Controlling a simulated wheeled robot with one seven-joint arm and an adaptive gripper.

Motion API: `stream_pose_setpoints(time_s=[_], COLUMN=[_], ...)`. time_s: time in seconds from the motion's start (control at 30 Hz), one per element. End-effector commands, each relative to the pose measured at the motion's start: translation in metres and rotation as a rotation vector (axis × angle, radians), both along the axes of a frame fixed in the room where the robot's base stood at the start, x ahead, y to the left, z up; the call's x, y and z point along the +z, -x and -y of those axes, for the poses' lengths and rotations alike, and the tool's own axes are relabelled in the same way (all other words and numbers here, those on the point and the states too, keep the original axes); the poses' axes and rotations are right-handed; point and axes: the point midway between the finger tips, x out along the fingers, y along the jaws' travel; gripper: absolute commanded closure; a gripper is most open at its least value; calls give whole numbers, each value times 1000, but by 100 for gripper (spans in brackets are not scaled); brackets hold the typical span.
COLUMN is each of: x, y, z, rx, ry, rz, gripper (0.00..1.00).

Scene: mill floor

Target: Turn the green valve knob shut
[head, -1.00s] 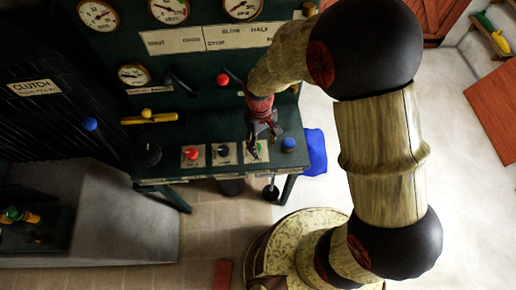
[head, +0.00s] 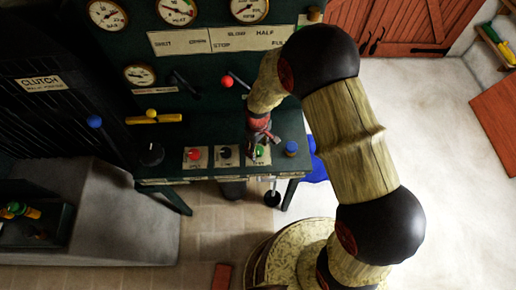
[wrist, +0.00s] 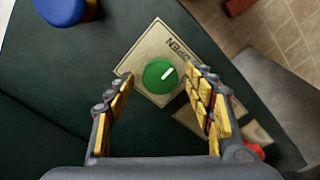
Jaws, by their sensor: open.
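The green valve knob (wrist: 159,75) is round with a white pointer mark and sits on a cream plate (wrist: 139,62) lettered "OPEN". Its pointer aims to the upper right in the wrist view, towards the lettering. In the head view the green knob (head: 261,151) is partly covered by my gripper (head: 262,137). My gripper also shows in the wrist view (wrist: 162,88), with its padded fingers apart on either side of the knob's near side. Nothing is between the fingers that they grip. I cannot tell how far above the knob the fingertips are.
A blue knob (head: 291,148) stands close to the right of the green one. A black knob (head: 224,152) and a red knob (head: 194,154) are to the left. Above them are a red-tipped lever (head: 227,82), a yellow handle (head: 152,118) and gauges (head: 177,10).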

Motion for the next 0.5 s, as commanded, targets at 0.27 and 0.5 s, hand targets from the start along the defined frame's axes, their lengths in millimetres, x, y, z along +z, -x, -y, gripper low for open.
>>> stream_pose_setpoints(time_s=[0.27,0.5], x=[-3,-3], y=[0,0], z=[0,0], rx=[0,-1], ry=[0,0], rz=[0,0], gripper=[46,57])
